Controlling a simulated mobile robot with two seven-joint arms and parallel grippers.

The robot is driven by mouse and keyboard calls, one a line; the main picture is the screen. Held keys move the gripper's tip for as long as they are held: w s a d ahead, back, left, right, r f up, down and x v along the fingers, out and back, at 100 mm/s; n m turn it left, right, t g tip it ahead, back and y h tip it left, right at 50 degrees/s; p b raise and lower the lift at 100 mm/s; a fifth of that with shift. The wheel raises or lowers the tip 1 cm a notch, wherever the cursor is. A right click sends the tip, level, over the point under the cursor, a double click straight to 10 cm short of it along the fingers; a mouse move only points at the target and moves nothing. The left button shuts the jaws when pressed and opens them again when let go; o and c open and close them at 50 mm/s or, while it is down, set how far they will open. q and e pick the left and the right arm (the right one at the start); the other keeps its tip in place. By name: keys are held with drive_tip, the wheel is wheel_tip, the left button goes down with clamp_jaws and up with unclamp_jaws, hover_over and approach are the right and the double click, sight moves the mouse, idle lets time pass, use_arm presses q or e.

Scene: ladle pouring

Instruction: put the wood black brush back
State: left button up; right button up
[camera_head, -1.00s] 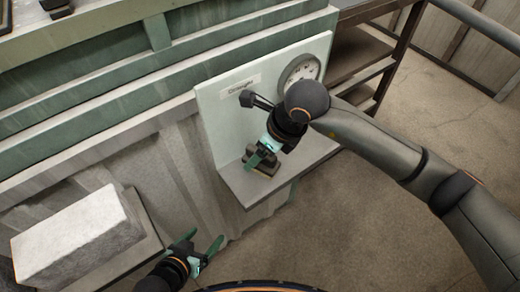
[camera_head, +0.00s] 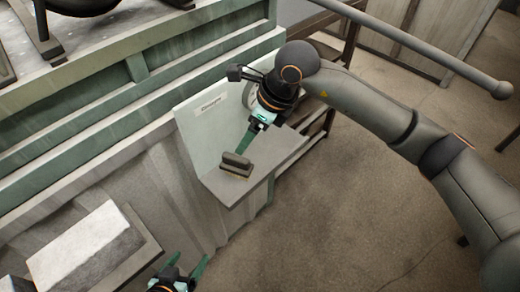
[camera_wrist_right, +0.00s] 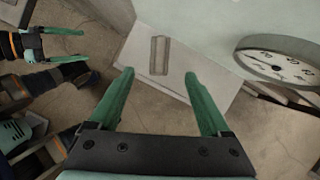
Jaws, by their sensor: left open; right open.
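The brush (camera_head: 236,165), with a dark block-like top and a lighter tan lower edge, rests on the grey shelf (camera_head: 272,150) in front of the pale board. It also shows in the right wrist view (camera_wrist_right: 159,55), ahead of and between the fingertips. My right gripper (camera_head: 245,142) is just above and behind the brush in the head view, with one finger visible. In the wrist view its green fingers (camera_wrist_right: 158,76) are wide apart with nothing between them. My left gripper (camera_head: 186,270) is open and empty at the lower edge, well away from the brush.
The pale board (camera_head: 195,130) stands upright behind the shelf, with a label. A round dial (camera_wrist_right: 283,62) is on it, mostly hidden by my right arm in the head view. A pale stone-like block (camera_head: 85,255) lies at lower left. Open floor lies right of the shelf.

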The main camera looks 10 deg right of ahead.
drive_tip(key=s+a+r+m+g+y, duration=0.3)
drive_tip(key=s+a+g+y, duration=0.1)
drive_tip(key=s+a+y, duration=0.8)
drive_tip(key=w+d+r+m+t+y, duration=0.1)
drive_tip(key=w+d+m+t, duration=0.25)
drive_tip(key=m+t, duration=0.6)
drive_tip(key=w+d+r+m+t+y, duration=0.15)
drive_tip(key=w+m+t, duration=0.35)
drive_tip(key=m, duration=0.7)
drive_tip(key=d+f+m+t+h, duration=0.4)
drive_tip(key=d+f+m+h, duration=0.4)
drive_tip(key=f+m+h, duration=0.25)
drive_tip(key=s+d+f+m+g+h, duration=0.2)
drive_tip(key=s+d+f+m+g, duration=0.2)
drive_tip(key=s+f, duration=0.3)
drive_tip(key=s+d+f+m+g+h, duration=0.2)
drive_tip(key=s+f+m, duration=0.4)
drive_tip(key=f, duration=0.6)
drive_tip(key=shift+s+d+f+g+h, duration=0.4)
drive_tip(key=shift+s+d+g, duration=0.3)
drive_tip(key=shift+d+g, duration=0.2)
